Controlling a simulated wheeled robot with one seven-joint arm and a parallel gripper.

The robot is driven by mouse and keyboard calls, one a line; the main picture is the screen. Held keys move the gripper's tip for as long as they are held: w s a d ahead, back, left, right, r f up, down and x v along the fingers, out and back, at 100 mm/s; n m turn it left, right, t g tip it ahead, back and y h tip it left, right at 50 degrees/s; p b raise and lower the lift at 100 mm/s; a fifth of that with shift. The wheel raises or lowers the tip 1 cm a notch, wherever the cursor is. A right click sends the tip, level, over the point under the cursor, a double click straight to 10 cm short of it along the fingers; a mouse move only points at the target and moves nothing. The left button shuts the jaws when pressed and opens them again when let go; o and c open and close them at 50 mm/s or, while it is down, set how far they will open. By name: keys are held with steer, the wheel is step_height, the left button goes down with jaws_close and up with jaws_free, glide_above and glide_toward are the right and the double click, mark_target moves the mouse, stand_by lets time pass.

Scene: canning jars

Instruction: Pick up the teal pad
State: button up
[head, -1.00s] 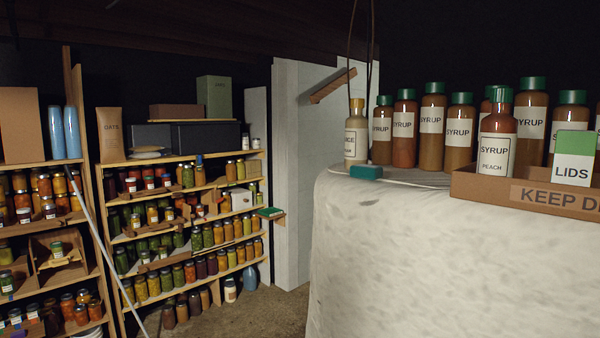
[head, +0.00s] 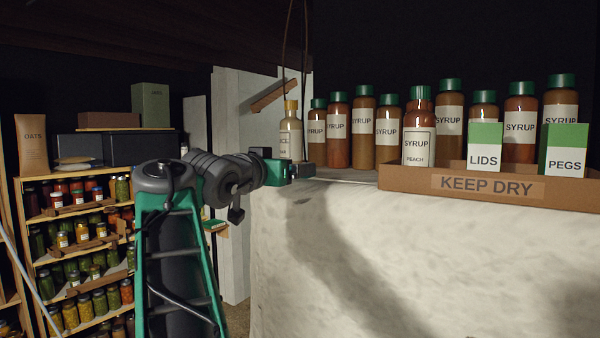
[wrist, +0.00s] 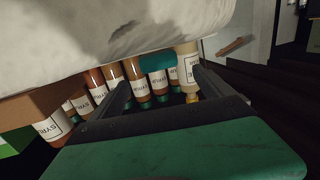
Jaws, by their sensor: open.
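The teal pad (wrist: 158,61) is a small block at the edge of the pale stone ledge (head: 330,250). In the wrist view, which looks upside down, it shows ahead between the two fingers, nearer the right one. I cannot tell whether it is within the fingertips' reach. In the head view my gripper (head: 303,170) is at the ledge's left corner and hides the pad. My gripper also shows in the wrist view (wrist: 160,80), with its fingers spread and nothing held.
A bottle with a yellow cap (head: 290,135) stands close behind the gripper. Several syrup bottles (head: 364,130) line the ledge. A KEEP DRY cardboard tray (head: 410,182) with lids and pegs boxes is to the right. Jar shelves (head: 75,215) stand at left.

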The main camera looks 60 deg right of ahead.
steer(key=d+p, duration=0.2)
steer(key=d, duration=0.4)
steer(key=shift+f, duration=0.15)
steer(key=shift+a, duration=0.2)
steer(key=shift+c, duration=0.2)
steer(key=c, duration=1.4)
